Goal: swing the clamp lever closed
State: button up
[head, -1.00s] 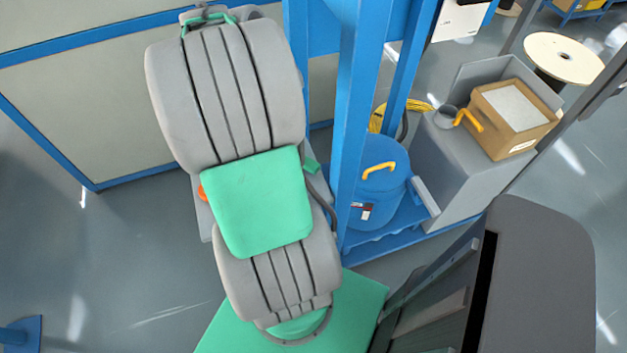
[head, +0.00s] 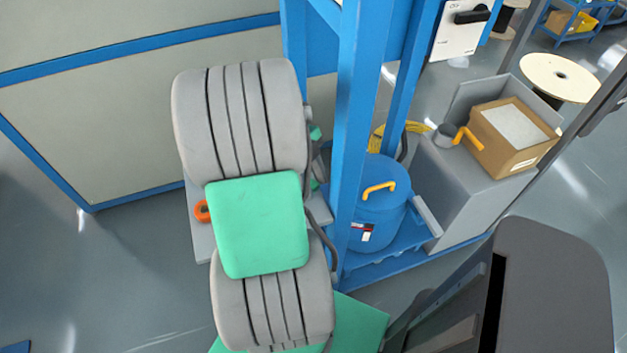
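No part is clearly recognisable as the clamp lever. A yellow bent handle (head: 467,138) sticks out beside a small grey cylinder (head: 446,136) on top of a grey box; I cannot tell whether it is the lever. Another yellow handle (head: 379,188) is on the lid of a blue drum (head: 373,228). A black handle (head: 472,16) is on a white panel (head: 458,36) at the top. My gripper is not in view. What appears to be my grey and green arm fills the middle left and hides what lies behind it.
A blue post (head: 360,130) stands between the arm and the drum. An open carton (head: 512,140) sits on the grey box (head: 462,190). A cable reel (head: 557,78) is at the back right. Blue-framed panels (head: 90,120) stand at the left.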

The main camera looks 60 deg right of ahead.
grip_shut()
dwell(1.1)
